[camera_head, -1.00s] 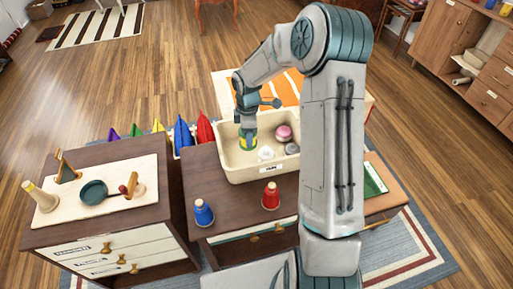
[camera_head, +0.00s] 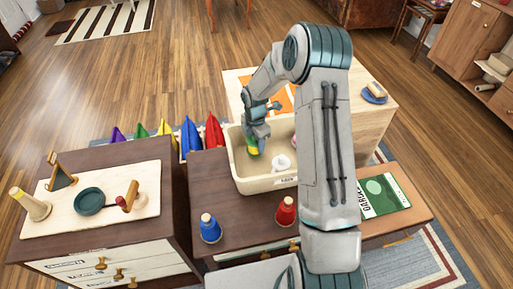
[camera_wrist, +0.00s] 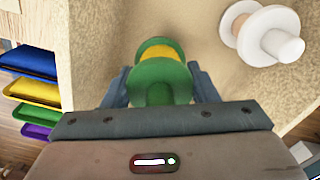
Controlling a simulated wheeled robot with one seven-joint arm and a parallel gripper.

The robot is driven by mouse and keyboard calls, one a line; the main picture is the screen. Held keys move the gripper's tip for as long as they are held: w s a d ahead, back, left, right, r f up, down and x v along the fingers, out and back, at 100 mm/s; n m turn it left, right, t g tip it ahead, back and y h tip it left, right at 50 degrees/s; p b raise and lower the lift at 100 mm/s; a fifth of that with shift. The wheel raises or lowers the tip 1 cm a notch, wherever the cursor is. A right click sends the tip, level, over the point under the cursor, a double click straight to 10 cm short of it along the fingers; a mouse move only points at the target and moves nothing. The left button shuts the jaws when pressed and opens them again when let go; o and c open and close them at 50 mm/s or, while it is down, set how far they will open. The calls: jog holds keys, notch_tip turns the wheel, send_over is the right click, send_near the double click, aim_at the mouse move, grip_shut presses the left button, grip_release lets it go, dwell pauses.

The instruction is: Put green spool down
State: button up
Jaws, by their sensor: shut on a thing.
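The green spool (camera_wrist: 160,80), with green flanges and a yellow middle, is between the two fingers of my gripper (camera_wrist: 160,90) in the wrist view. My gripper is shut on it. In the head view my gripper (camera_head: 253,148) reaches down inside the cream bin (camera_head: 264,184), and the green spool (camera_head: 254,145) shows partly below the fingers. I cannot tell whether the spool touches the bin floor. A white spool (camera_head: 281,163) lies in the bin to the right; it also shows in the wrist view (camera_wrist: 262,33).
A board (camera_head: 125,211) with a green pan (camera_head: 91,200) is at left. A green book (camera_head: 384,195) lies at right.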

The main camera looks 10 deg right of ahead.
aim_at(255, 147)
jog(key=shift+f, duration=1.65)
jog(key=shift+f, duration=0.2)
jog(key=o, duration=1)
